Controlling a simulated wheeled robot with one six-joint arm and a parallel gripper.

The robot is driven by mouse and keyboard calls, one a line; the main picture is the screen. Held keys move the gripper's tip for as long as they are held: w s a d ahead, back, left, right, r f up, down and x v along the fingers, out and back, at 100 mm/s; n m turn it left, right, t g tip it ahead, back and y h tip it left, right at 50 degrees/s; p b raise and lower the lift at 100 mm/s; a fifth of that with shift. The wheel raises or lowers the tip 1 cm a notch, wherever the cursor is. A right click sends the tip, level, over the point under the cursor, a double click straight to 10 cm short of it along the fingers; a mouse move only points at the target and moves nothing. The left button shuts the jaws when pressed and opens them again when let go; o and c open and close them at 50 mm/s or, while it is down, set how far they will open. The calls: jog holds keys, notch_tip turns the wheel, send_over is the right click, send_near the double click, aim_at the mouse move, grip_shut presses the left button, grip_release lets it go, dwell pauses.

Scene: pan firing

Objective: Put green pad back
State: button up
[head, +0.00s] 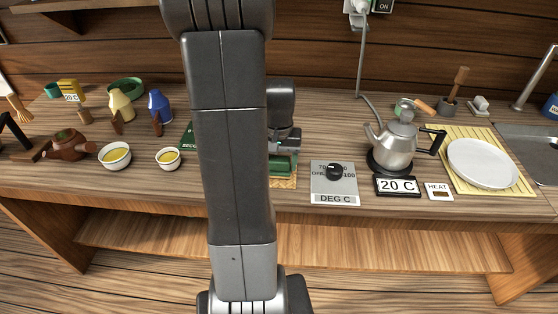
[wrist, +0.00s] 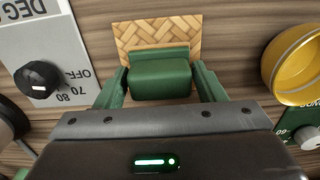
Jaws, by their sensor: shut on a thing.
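The green pad (wrist: 160,78) is a small block with a raised back edge, between the two fingers of my gripper (wrist: 160,90) in the wrist view. My gripper is shut on it. A woven straw mat (wrist: 158,33) lies under and beyond the pad. In the head view the green pad (head: 283,165) shows just right of my arm, below my gripper (head: 284,150), over the woven mat (head: 285,183). My arm hides part of that area. I cannot tell whether the pad touches the mat.
A grey DEG C dial plate (head: 335,197) stands close right of the mat. A kettle (head: 399,150), a 20 C display (head: 397,186) and a white plate (head: 482,163) are further right. Small yellow-filled bowls (head: 168,162) and a brown teapot (head: 68,146) are left.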

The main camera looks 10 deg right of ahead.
aim_at(280, 160)
jog(key=shift+f, duration=0.25)
jog(key=o, duration=0.9)
jog(key=shift+r, duration=0.1)
notch_tip(280, 160, up, 14)
jog(key=shift+s+d+f, duration=0.1)
jog(key=shift+s, duration=0.05)
jog(key=shift+f, duration=0.1)
